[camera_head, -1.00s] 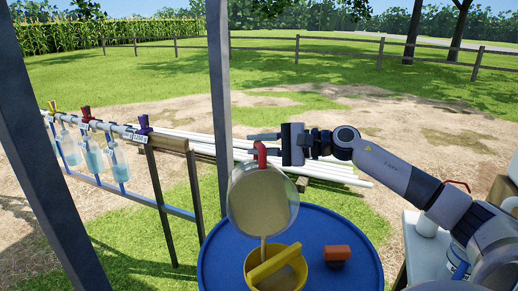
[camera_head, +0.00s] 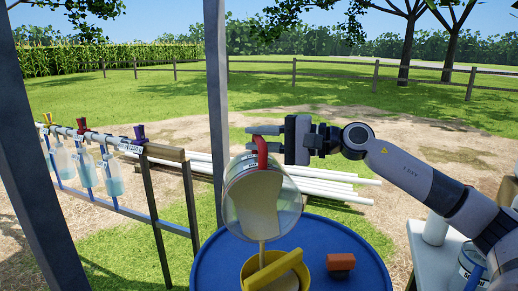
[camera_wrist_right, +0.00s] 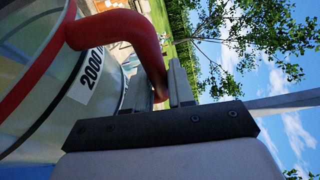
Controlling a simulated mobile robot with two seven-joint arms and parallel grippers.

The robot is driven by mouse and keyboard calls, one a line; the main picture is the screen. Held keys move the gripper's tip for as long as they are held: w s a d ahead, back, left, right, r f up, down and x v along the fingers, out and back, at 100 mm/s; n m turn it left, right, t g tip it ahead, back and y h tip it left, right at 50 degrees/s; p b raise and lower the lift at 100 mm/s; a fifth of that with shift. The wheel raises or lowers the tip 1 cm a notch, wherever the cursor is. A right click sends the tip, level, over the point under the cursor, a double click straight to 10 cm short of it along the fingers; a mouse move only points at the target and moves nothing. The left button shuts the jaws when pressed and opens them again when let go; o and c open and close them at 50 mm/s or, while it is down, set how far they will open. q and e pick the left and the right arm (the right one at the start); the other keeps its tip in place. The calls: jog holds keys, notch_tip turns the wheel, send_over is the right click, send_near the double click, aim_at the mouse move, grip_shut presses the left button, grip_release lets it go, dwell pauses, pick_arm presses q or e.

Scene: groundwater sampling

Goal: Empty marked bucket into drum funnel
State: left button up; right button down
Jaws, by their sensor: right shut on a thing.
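A clear bucket (camera_head: 262,200) with a red handle (camera_head: 262,153) is tilted over the drum, its mouth facing down toward the yellow funnel (camera_head: 275,276). Tan liquid is inside it, and a thin stream runs from its lower rim into the funnel. The funnel sits on the blue drum (camera_head: 215,262). My right gripper (camera_head: 268,144) is shut on the red handle. In the right wrist view the handle (camera_wrist_right: 120,32) passes between the fingers (camera_wrist_right: 160,88), and a label reading 2000 (camera_wrist_right: 88,75) shows on the bucket wall. My left gripper is not in view.
An orange-red block with a dark base (camera_head: 340,264) lies on the drum top, right of the funnel. A metal post (camera_head: 216,100) stands left of the bucket. A rail with hanging sample bags (camera_head: 85,165) is at left. White pipes (camera_head: 320,185) lie behind the drum.

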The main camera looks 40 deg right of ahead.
aim_at(263, 140)
jog(key=shift+s+a+r+n+b, duration=0.1)
jog(key=shift+s+a+n+b, duration=0.2)
jog(key=shift+b, duration=0.5)
jog(key=s+b, duration=0.1)
jog(key=b, duration=0.1)
jog(key=s+a+r+n+b, duration=0.1)
jog(key=b, duration=0.1)
jog(key=shift+r+t, duration=0.15)
jog(key=shift+t, duration=0.25)
jog(key=shift+s+a+r+b, duration=0.1)
jog(key=shift+s+a+b, duration=0.15)
jog(key=shift+b, duration=0.2)
jog(key=shift+s+a+r+n+y+b, duration=0.15)
jog(key=shift+s+r+n+y+b, duration=0.2)
jog(key=shift+b, duration=0.25)
jog(key=s+b, duration=0.1)
jog(key=s+a+n+b, duration=0.1)
jog(key=shift+a+r+t+b, duration=0.1)
jog(key=shift+r+t+b, duration=0.2)
jog(key=shift+b, duration=0.1)
jog(key=shift+s+a+r+n+b, duration=0.35)
jog(key=shift+s+n+b, duration=0.15)
jog(key=shift+n+b, duration=0.05)
